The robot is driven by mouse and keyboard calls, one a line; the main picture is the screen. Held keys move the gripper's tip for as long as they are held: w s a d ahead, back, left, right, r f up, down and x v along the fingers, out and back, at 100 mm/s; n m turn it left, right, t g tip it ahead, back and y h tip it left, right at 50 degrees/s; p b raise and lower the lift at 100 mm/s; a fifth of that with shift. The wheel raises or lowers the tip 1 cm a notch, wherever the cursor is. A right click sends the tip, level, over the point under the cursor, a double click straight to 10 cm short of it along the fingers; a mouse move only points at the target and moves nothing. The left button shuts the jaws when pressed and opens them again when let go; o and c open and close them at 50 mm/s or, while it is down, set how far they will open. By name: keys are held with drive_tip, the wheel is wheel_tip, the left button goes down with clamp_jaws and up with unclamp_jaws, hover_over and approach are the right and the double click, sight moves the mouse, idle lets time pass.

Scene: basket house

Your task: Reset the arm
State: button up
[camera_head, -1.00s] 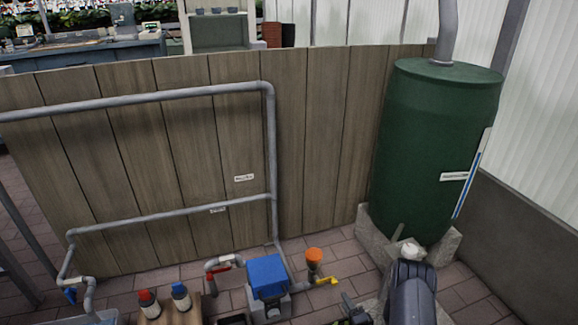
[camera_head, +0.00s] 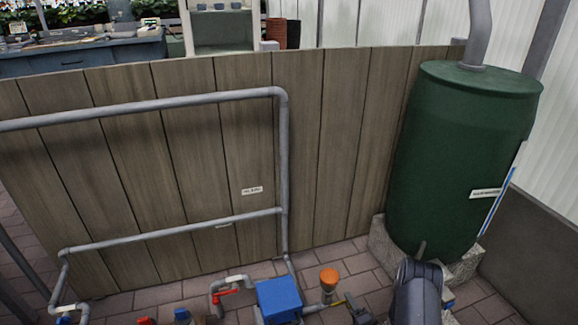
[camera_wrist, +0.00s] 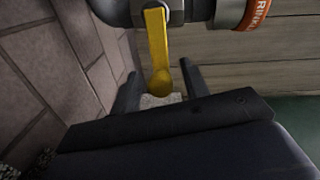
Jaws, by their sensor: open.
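My gripper (camera_wrist: 160,85) is open in the wrist view, with its two dark fingers pointing up the picture. A yellow valve lever (camera_wrist: 158,55) hangs down from a grey pipe fitting and appears between the fingers. I cannot tell whether either finger touches it. In the head view my arm comes up from the bottom edge, right of centre, and the dark gripper (camera_head: 358,312) is small and partly cut off there. The yellow lever (camera_head: 337,303) lies just left of it.
A blue box (camera_head: 279,299) and an orange-topped fitting (camera_head: 329,278) stand left of the gripper. A green barrel (camera_head: 455,165) stands on concrete blocks at right. A wooden wall (camera_head: 190,170) with grey pipes (camera_head: 284,170) closes the back. Bare paving shows at the wall's foot.

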drive_tip(key=shift+s+r+n, duration=0.2)
drive_tip(key=shift+r+n, duration=0.2)
drive_tip(key=shift+n, duration=0.1)
drive_tip(key=shift+r+n, duration=0.4)
drive_tip(key=shift+n, duration=0.4)
